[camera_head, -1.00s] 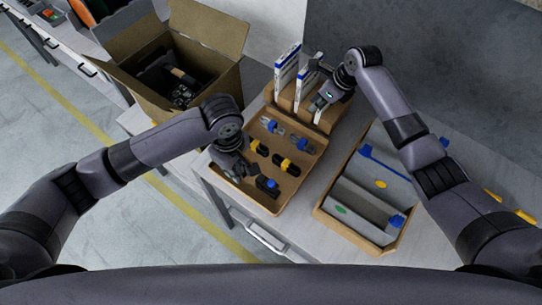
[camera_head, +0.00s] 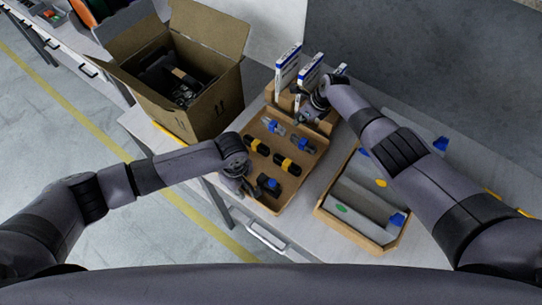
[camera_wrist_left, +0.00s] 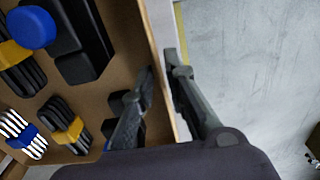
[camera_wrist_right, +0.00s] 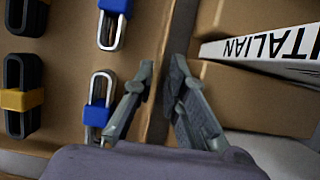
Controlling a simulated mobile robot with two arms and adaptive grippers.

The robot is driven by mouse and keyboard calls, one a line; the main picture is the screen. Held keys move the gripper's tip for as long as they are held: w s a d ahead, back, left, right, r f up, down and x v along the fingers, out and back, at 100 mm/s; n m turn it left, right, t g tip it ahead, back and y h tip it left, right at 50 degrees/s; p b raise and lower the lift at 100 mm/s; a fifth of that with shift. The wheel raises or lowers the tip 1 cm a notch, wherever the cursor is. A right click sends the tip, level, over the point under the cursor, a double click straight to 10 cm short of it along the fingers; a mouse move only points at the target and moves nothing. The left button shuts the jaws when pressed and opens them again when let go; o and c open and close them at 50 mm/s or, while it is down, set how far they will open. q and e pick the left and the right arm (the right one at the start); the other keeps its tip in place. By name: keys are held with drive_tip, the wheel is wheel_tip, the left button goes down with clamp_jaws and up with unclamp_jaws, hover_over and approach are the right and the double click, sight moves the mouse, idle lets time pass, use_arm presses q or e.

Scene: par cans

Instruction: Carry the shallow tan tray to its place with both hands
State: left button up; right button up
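The shallow tan tray (camera_head: 287,189) lies on the light table, holding several black tools with yellow or blue parts and silver-and-blue ones. My left gripper (camera_head: 239,183) is at the tray's left edge. In the left wrist view its fingers (camera_wrist_left: 160,68) stand open, one inside and one outside the tray wall. My right gripper (camera_head: 312,112) is at the tray's far edge, beside the upright booklets. In the right wrist view its fingers (camera_wrist_right: 162,65) are open either side of the tray's wall, with narrow gaps. Tool ends near the fingers are partly hidden.
A tan holder with upright booklets (camera_head: 287,73) stands close behind the tray. An open cardboard box (camera_head: 212,108) is at the left back. A second wooden tray (camera_head: 347,226) with grey compartments is close on the right. A grey wall rises behind.

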use_arm(q)
drive_tip(key=shift+f, duration=0.55)
use_arm(e)
drive_tip(key=shift+w+a+f, duration=0.1)
drive_tip(key=shift+f, duration=0.45)
use_arm(q)
clamp_jaws()
use_arm(e)
clamp_jaws()
use_arm(q)
drive_tip(key=shift+w+r, duration=0.15)
use_arm(e)
drive_tip(key=shift+w+r, duration=0.1)
drive_tip(key=shift+r, duration=0.1)
